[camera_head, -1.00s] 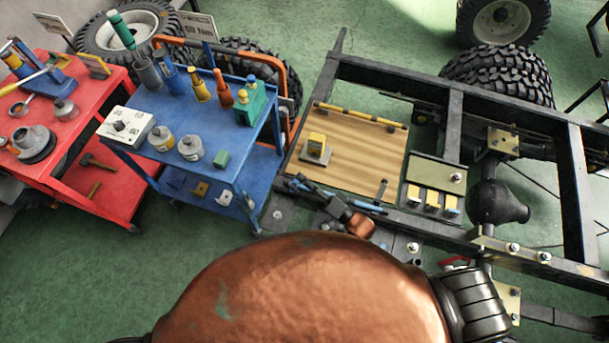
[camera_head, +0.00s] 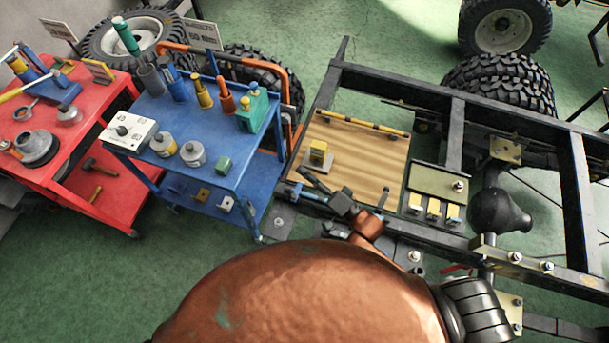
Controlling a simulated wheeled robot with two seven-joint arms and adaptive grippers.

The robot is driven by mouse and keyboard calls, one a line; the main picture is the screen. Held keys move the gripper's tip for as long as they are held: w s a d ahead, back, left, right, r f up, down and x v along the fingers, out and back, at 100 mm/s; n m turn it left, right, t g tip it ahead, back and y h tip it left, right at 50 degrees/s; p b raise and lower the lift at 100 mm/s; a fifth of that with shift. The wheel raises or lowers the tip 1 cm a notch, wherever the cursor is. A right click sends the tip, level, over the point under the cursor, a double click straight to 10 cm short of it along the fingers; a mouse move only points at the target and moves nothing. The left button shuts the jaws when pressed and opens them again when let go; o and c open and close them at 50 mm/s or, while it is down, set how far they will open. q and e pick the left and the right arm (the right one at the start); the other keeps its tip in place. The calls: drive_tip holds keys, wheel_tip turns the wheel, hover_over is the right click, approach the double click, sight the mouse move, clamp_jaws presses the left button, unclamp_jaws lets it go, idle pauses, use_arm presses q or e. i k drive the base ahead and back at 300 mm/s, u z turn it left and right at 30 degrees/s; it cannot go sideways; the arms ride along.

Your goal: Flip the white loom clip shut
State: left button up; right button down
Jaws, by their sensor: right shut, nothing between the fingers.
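My right gripper (camera_head: 303,174) is shut and empty. Its dark fingers point up and left over the near frame rail, at the lower left corner of the wooden board (camera_head: 365,160). A blue strip, perhaps the loom, shows in pieces along that rail and is partly hidden by my gripper. A small grey upright piece (camera_head: 384,197) stands at the board's lower right, right of my gripper. I cannot tell whether it is the loom clip. No clearly white clip shows on the rail; my gripper and arm cover part of it. My left gripper is not in view.
Several small blocks line a panel (camera_head: 437,182) to the right. A blue cart (camera_head: 215,155) and a red cart (camera_head: 100,155) stand left. My copper-coloured arm covers the bottom middle.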

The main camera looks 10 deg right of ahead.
sight(384, 195)
drive_tip(key=k, duration=1)
